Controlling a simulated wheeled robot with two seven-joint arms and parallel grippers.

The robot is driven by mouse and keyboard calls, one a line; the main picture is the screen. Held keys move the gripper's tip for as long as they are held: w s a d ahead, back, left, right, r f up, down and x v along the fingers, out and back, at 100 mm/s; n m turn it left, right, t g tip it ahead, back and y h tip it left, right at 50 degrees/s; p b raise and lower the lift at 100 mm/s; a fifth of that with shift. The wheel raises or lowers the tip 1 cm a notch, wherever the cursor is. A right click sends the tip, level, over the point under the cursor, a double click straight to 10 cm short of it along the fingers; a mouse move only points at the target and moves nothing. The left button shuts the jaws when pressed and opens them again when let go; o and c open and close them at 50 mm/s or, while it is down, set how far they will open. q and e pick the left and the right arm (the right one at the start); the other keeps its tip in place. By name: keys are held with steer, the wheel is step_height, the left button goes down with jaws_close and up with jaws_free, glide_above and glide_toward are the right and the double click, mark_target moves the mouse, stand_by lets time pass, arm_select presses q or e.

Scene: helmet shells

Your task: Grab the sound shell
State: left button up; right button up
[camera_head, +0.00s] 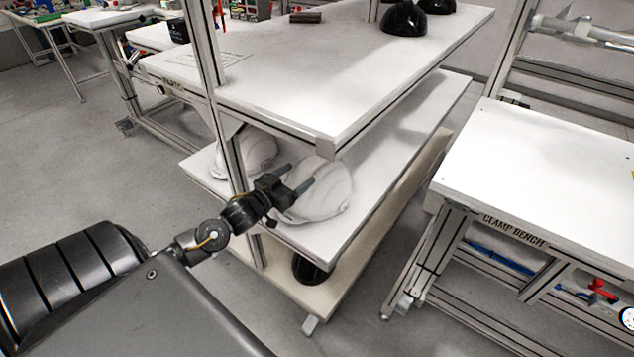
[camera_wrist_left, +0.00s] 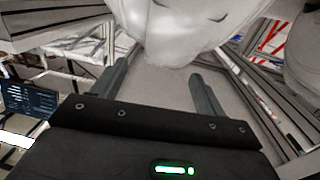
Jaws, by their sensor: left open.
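A white helmet shell (camera_head: 328,190) sits near the front end of the rack's middle shelf. My left gripper (camera_head: 299,180) is open, with its fingers over the near side of this shell. In the left wrist view a white shell (camera_wrist_left: 190,30) fills the top, just ahead of and partly between the open fingers (camera_wrist_left: 159,75). It has two small dark marks; I cannot tell whether they are vents or damage. A second white shell (camera_head: 258,150) stands further back on the same shelf, partly behind the upright post. I cannot tell which is sound. My right gripper is out of view.
The rack's upper shelf (camera_head: 300,95) overhangs the middle shelf (camera_head: 375,180), and a post (camera_head: 236,165) stands close to my left wrist. Black shells (camera_head: 404,19) sit on top, and a dark round object (camera_head: 308,269) is low down. The clamp bench (camera_head: 545,170) is at right, its top clear.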

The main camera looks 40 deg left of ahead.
mark_target(304, 170)
arm_select(q)
steer(key=shift+w, duration=3)
jaws_close()
